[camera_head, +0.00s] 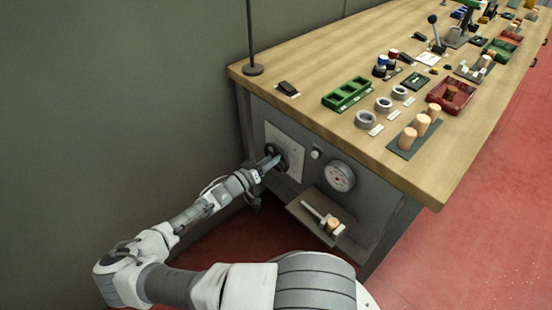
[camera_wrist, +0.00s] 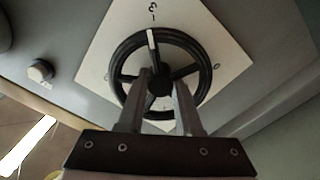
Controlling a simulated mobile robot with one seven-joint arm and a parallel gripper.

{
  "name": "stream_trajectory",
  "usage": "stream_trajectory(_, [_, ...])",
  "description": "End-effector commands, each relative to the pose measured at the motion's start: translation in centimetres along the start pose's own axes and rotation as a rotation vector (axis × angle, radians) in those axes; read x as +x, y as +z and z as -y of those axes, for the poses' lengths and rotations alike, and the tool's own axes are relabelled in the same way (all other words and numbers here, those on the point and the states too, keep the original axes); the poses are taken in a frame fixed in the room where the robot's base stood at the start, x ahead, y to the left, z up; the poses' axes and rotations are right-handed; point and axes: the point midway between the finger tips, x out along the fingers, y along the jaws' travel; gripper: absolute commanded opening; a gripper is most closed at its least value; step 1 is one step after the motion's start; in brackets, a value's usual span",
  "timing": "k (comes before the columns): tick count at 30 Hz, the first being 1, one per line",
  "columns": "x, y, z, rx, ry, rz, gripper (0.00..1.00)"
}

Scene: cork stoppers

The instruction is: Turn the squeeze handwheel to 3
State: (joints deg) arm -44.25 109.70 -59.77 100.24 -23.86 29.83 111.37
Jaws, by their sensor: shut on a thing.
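The black squeeze handwheel (camera_wrist: 203,62) sits on a white dial plate (camera_wrist: 228,40) on the bench's end panel. In the head view the handwheel (camera_head: 283,163) is partly covered by my gripper (camera_head: 268,163). In the wrist view the white mark (camera_wrist: 152,42) on its rim points up, toward a numeral (camera_wrist: 152,8) that looks like a 3. A 0 (camera_wrist: 217,66) stands at the right of the plate; the lower plate is hidden by my fingers. My gripper (camera_wrist: 161,85) is shut on the handwheel at its centre, one finger on each side of the hub.
A small knob (camera_head: 315,154) and a round gauge (camera_head: 340,176) are right of the wheel. Below them a small shelf (camera_head: 297,207) juts out, holding a cork (camera_head: 333,225) and a rod. The wooden bench top (camera_head: 310,62) overhangs above. A wall stands at left.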

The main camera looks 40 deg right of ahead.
Motion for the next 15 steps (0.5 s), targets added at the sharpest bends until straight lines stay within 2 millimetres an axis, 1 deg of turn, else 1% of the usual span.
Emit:
stream_trajectory(6, [-0.09,0.12,0.12,0.060,-0.003,0.001,0.00])
stream_trajectory(15, [-0.09,0.10,0.10,0.080,-0.003,0.002,0.00])
